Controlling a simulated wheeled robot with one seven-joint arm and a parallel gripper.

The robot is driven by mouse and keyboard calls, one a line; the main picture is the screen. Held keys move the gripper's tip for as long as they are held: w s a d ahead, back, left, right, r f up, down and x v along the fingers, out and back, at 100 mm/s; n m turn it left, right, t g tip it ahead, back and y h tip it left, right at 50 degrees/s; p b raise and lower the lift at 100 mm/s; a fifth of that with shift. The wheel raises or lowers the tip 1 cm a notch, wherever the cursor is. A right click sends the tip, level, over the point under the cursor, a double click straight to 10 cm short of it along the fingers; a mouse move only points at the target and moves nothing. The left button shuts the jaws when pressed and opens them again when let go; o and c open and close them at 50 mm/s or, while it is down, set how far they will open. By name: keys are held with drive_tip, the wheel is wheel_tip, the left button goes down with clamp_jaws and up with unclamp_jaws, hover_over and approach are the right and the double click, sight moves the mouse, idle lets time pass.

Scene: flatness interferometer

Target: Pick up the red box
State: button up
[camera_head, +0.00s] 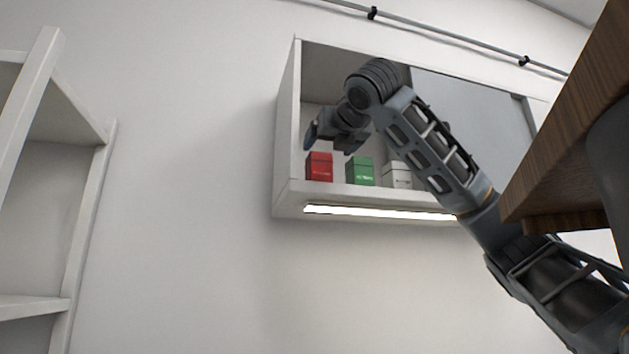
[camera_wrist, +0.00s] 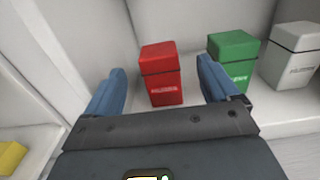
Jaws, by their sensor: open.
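The red box (camera_head: 320,167) stands upright at the left end of the wall cabinet's floor. In the wrist view the red box (camera_wrist: 161,74) appears between the two fingers, with gaps on both sides. My gripper (camera_head: 335,145) reaches into the cabinet at the red box, its fingers just above and beside it in the head view. In the wrist view my gripper (camera_wrist: 163,88) is open and empty, its blue fingertips on either side of the box. I cannot tell exactly how deep the fingers reach around it.
A green box (camera_head: 360,171) and a white box (camera_head: 397,174) stand to the right; the green box is close to the right finger. The white cabinet (camera_head: 285,135) has a side wall at left and a lit strip below. A wooden edge (camera_head: 560,135) is at right.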

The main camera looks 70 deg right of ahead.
sight(322, 153)
drive_tip(key=shift+p+x, duration=0.9)
drive_tip(key=shift+x, duration=3.1)
drive_tip(key=shift+w+a+f, duration=0.1)
drive_tip(key=shift+a, duration=0.05)
drive_tip(key=shift+c, duration=0.4)
drive_tip(key=c, duration=1.1)
